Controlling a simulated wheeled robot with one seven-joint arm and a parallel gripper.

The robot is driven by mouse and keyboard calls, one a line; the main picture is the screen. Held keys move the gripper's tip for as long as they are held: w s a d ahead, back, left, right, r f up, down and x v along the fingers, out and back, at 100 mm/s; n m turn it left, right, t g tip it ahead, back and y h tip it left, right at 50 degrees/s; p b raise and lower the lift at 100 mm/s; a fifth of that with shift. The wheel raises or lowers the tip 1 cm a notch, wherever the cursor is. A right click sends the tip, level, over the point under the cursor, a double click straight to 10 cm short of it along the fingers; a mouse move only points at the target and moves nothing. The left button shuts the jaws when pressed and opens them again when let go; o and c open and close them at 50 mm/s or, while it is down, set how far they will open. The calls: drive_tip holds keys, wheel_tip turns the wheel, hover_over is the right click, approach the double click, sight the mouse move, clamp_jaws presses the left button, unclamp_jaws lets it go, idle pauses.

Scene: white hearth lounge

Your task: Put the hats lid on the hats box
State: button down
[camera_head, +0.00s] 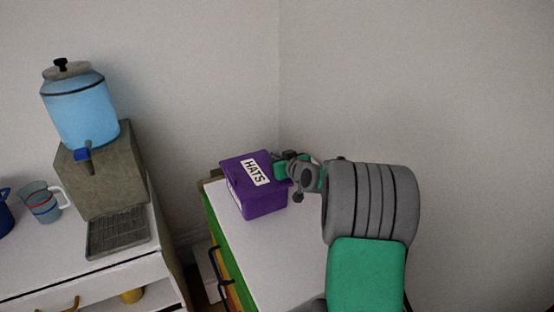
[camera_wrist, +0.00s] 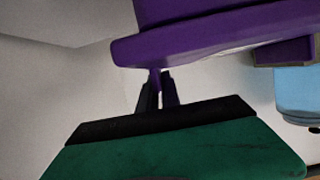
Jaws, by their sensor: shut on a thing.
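The purple hats lid (camera_head: 234,164), with a white HATS label on top, lies over the purple hats box (camera_head: 263,205) on the cabinet's white top. From the head view I cannot tell whether the lid rests fully on the box or sits slightly above it. My gripper (camera_head: 283,167) is at the lid's right edge. In the wrist view the lid (camera_wrist: 205,35) fills the upper part, and my gripper (camera_wrist: 158,90) is shut on a thin purple tab below its edge. Another purple part shows at the right, possibly the box.
The box's cabinet (camera_head: 240,255) has a green and orange front with black handles. A gap separates it from the left counter, which holds a blue water dispenser (camera_head: 80,110) on a stone block, a drip tray (camera_head: 118,236) and a clear mug (camera_head: 42,203). Walls stand close behind.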

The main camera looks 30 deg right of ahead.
drive_tip(key=shift+r, duration=0.1)
drive_tip(key=c, duration=1.5)
unclamp_jaws()
drive_tip(key=b+v, duration=0.1)
drive_tip(key=v, duration=0.7)
